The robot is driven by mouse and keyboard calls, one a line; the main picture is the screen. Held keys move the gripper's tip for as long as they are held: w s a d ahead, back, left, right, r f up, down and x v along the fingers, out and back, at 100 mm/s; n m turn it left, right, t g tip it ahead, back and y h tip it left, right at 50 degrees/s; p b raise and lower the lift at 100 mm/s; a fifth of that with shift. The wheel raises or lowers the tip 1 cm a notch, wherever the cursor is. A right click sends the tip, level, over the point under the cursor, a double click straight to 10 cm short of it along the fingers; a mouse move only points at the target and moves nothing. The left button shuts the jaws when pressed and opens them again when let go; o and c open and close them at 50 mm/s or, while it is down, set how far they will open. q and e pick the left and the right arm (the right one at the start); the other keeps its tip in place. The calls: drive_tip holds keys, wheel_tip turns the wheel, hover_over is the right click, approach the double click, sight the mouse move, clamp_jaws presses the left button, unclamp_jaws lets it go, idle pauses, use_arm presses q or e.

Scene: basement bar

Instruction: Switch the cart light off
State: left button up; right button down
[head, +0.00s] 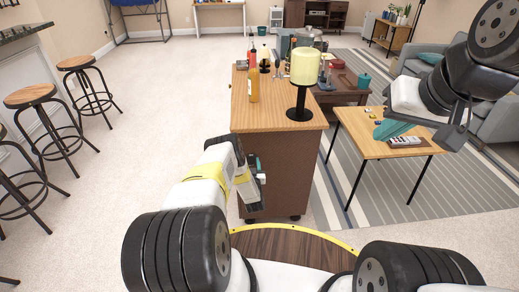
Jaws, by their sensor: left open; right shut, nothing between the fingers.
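The cart (265,117) has a wooden top and dark brown sides and stands on casters in front of me. The cart light (304,67) is a lamp with a pale yellow cylindrical shade on a black stem and round base, upright near the top's right edge. The shade looks evenly bright; I cannot tell for sure whether it is lit. My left gripper (256,182) is open, low in front of the cart's near side and below its top, apart from the lamp. My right gripper (394,130) is shut and empty, to the right of the cart, above the low table.
Bottles (253,80) and other items stand on the cart's top. Bar stools (31,97) line the left. The floor left of the cart is clear.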

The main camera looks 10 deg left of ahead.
use_arm(q)
drive_tip(key=shift+c, duration=0.4)
clamp_jaws()
drive_tip(key=shift+s+f+t, duration=0.1)
drive_tip(key=shift+f+t, duration=0.2)
drive_tip(key=shift+t, duration=0.2)
drive_tip(key=shift+f+t+y, duration=0.2)
drive_tip(key=shift+t+y, duration=0.2)
drive_tip(key=shift+t, duration=0.6)
drive_tip(key=shift+o, duration=0.4)
unclamp_jaws()
drive_tip(key=shift+s, duration=0.1)
drive_tip(key=v, duration=0.7)
drive_tip(key=shift+s, duration=0.25)
